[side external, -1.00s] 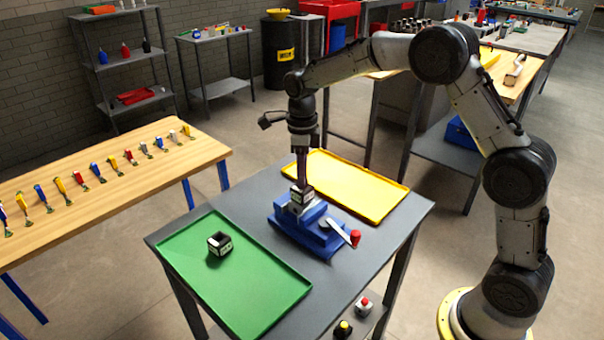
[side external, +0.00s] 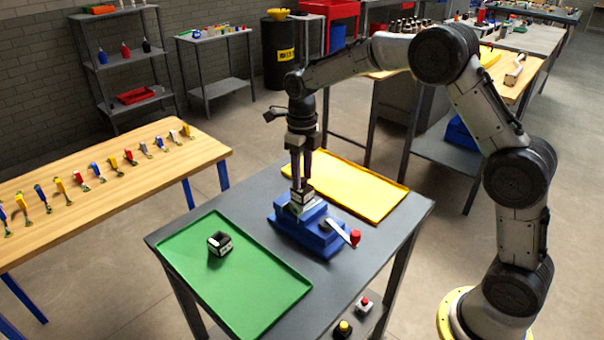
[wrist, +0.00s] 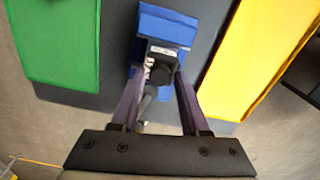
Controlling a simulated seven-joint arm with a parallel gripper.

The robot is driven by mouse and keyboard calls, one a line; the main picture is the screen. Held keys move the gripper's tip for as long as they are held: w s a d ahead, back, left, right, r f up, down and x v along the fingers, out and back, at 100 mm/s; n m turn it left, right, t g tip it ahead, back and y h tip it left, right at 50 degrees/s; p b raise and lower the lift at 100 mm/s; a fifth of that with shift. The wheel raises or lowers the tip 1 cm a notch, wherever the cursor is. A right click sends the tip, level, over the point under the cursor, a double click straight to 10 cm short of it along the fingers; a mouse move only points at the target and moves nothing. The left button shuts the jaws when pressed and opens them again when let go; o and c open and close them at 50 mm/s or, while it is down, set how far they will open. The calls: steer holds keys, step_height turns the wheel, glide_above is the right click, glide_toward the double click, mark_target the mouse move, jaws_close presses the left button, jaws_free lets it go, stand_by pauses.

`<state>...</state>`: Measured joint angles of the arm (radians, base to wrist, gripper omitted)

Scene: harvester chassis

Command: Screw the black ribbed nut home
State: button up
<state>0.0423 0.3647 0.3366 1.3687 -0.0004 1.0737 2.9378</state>
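My gripper (side external: 302,184) points straight down over the blue vise (side external: 285,234). A small black-and-white block (side external: 299,205) sits in the vise. In the wrist view the two fingers of my gripper (wrist: 160,72) are spread, one on each side of a round black part (wrist: 162,74), which looks like the black ribbed nut on top of the block. Some gap shows around it, and its ribs are too small to make out. How deep the nut sits cannot be told. The vise also shows in the wrist view (wrist: 168,27).
A green tray (side external: 255,290) on the left holds another black-and-white block (side external: 220,243). A yellow tray (side external: 365,190) lies behind the vise, empty. The vise's lever with a red knob (side external: 355,237) sticks out to the right. Bare grey tabletop (side external: 335,270) surrounds the vise.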

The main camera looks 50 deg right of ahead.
steer(key=n, duration=0.4)
steer(key=shift+n, duration=0.6)
steer(key=n, duration=0.3)
steer(key=shift+n, duration=1.1)
steer(key=shift+n, duration=0.6)
steer(key=n, duration=0.4)
